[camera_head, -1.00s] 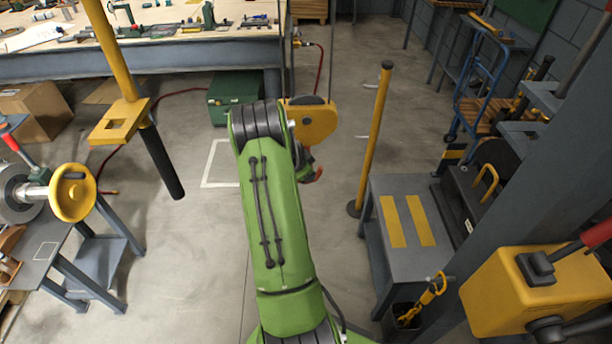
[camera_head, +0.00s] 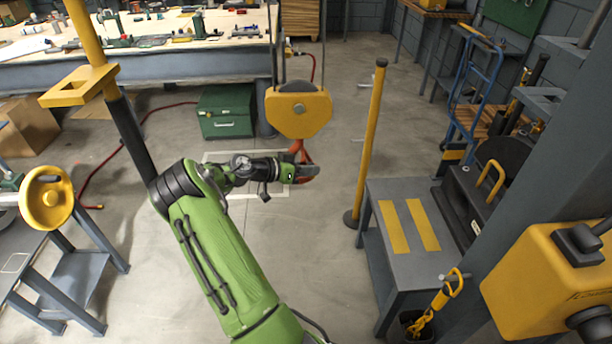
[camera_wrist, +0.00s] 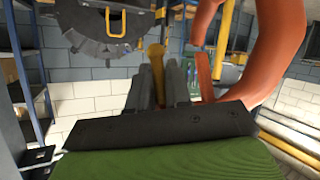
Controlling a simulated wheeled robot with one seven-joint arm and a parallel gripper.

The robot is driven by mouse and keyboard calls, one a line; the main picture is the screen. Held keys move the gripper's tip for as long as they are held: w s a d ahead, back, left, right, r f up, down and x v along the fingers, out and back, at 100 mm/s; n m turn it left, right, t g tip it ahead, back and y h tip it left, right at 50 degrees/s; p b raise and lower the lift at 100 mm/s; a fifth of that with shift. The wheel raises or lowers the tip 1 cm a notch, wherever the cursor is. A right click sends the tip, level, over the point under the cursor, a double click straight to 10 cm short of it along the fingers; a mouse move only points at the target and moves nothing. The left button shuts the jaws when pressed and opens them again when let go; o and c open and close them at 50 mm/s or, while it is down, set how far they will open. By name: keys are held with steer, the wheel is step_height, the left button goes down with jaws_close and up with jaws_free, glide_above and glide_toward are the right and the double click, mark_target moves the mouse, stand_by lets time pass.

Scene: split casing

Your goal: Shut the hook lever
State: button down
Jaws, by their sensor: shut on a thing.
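A yellow hoist block (camera_head: 298,112) hangs at the centre of the head view. Its orange-red hook (camera_head: 303,152) is below it and also fills the right of the wrist view (camera_wrist: 282,50). My gripper (camera_head: 290,172) is at the hook, to the left of its curve. In the wrist view my gripper's dark fingers (camera_wrist: 158,88) are closed around a yellow round-ended bar, which looks like the hook lever (camera_wrist: 157,58). A flat orange piece (camera_wrist: 205,75) stands just right of the fingers. The grip is too small to make out in the head view.
A yellow post (camera_head: 368,145) stands right of the hook, beside a grey table (camera_head: 385,275) with yellow stripes. A yellow handwheel (camera_head: 47,198) is at left. A green toolbox (camera_head: 226,112) sits behind on the floor. A yellow control box (camera_head: 550,280) is at front right.

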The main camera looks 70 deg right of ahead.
steer(key=shift+s+g+h+b, duration=0.1)
steer(key=shift+g+h+b, duration=0.2)
steer(key=shift+h+b, duration=0.1)
steer(key=shift+r, duration=0.1)
steer(key=c, duration=1.2)
jaws_free()
steer(key=shift+o, duration=0.2)
steer(key=w+a, duration=0.8)
steer(key=a, duration=0.2)
steer(key=shift+a+r+b, duration=0.15)
steer(key=shift+b, duration=0.2)
